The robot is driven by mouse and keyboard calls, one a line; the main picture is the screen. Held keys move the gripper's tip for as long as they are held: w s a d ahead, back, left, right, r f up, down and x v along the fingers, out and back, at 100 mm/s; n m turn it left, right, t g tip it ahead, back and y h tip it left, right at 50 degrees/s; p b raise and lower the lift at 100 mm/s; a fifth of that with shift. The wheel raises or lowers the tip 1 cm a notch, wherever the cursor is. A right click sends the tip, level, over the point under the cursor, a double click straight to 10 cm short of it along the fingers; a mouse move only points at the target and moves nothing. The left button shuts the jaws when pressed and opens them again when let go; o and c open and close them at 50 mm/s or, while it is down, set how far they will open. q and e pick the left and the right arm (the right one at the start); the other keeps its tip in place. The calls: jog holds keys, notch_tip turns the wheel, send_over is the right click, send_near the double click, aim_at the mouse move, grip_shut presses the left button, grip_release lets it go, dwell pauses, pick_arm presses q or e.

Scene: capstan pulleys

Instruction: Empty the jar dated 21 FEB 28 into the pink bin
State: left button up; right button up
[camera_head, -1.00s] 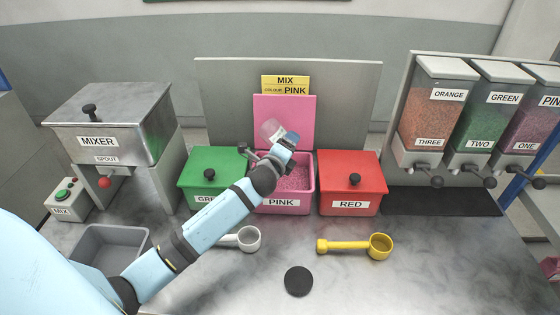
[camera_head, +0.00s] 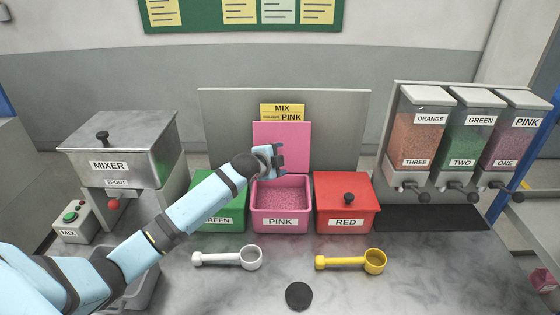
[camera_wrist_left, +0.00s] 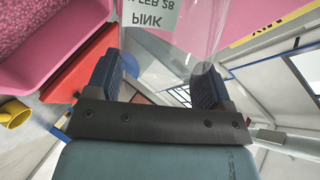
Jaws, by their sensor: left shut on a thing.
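The pink bin (camera_head: 260,214) stands open in the middle of the table, with pink granules inside and its pink lid (camera_head: 281,140) upright behind. My left gripper (camera_head: 279,160) is above the back of the bin, in front of the lid. In the wrist view my left gripper (camera_wrist_left: 157,82) is shut on a clear jar (camera_wrist_left: 192,28). Its label (camera_wrist_left: 152,14) shows upside down, reading PINK and FEB 28, with the day cut off. The jar looks empty where it shows. The jar is hard to make out in the head view. My right gripper is not in view.
A green bin (camera_head: 232,212) and a lidded red bin (camera_head: 335,195) flank the pink bin. A white scoop (camera_head: 248,258), a yellow scoop (camera_head: 373,262) and a black disc (camera_head: 299,296) lie in front. The mixer (camera_head: 120,145) is left; dispensers (camera_head: 465,140) are right.

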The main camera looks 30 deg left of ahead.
pick_arm(q)
jog(key=shift+w+a+r+n+h, duration=0.1)
jog(key=shift+a+r+n+h, duration=0.25)
jog(key=shift+r+n, duration=0.25)
jog(key=shift+w+a+r+n+g+h, duration=0.1)
jog(key=shift+a+r+n+g+h, duration=0.1)
jog(key=shift+a+r+n+h, duration=0.2)
jog(key=shift+w+a+r+n+g+h, duration=0.15)
jog(key=shift+r+n+g+h, duration=0.1)
jog(key=shift+r+n, duration=0.2)
jog(key=shift+s+a+r+n+h+p, duration=0.1)
jog(key=shift+a+r+n+h+p, duration=0.1)
jog(key=shift+r+p, duration=0.3)
jog(key=shift+a+r+n+h+p, duration=0.15)
jog(key=shift+r+p, duration=0.2)
jog(key=shift+p, duration=0.25)
jog(key=shift+a+r+n+h+p, duration=0.35)
jog(key=shift+r+n+h, duration=0.2)
jog(key=shift+n+h, duration=0.25)
jog(key=shift+w+a+r+n+g+h, duration=0.2)
jog(key=shift+a+r+n+g+h, duration=0.1)
jog(key=shift+r+n+h, duration=0.3)
jog(key=shift+a+r+n+h, duration=0.2)
jog(key=shift+r+n+h, duration=0.25)
jog(key=shift+n, duration=0.25)
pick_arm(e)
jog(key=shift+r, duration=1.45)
pick_arm(q)
jog(key=shift+d+f, duration=0.1)
